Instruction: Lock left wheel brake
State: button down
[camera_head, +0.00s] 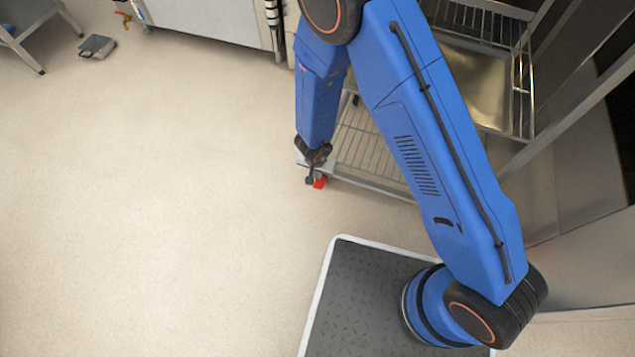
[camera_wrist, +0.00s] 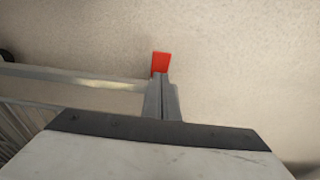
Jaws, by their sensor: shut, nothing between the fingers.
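A red brake pedal (camera_head: 320,182) shows low at the near left corner of a wire rack trolley (camera_head: 375,183). My gripper (camera_head: 312,178) is down at that corner, right beside the red pedal. In the wrist view my gripper (camera_wrist: 162,84) is shut with its fingers together, and the red pedal (camera_wrist: 161,62) shows just past the fingertips. I cannot tell whether the fingers touch it. The wheel under the pedal is hidden. The trolley's metal rail (camera_wrist: 80,78) runs to the left of the fingers.
The trolley carries wire shelves and a metal tray (camera_head: 478,85), partly behind my arm. Steel oven panels stand at the right. A grey scale-like object (camera_head: 97,46) lies on the floor at the upper left. The floor left of the trolley is clear.

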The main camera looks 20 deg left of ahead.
aim_at(318, 187)
jog(key=shift+w+f, duration=0.2)
jog(key=shift+f, duration=0.95)
jog(key=shift+s+f, duration=0.3)
jog(key=shift+f, duration=0.65)
jog(key=shift+s+f, duration=0.25)
jog(key=shift+f, duration=0.7)
jog(key=shift+s+f+t, duration=0.4)
jog(key=shift+f+t, duration=0.05)
jog(key=shift+t, duration=0.25)
jog(key=shift+s+a+f+t, duration=0.1)
jog(key=shift+s+f+t, duration=0.25)
jog(key=shift+f+t, duration=0.55)
jog(key=shift+s+f+t, duration=0.35)
jog(key=shift+f+t, duration=0.3)
jog(key=shift+t, duration=0.35)
jog(key=shift+r, duration=0.1)
jog(key=shift+r, duration=0.7)
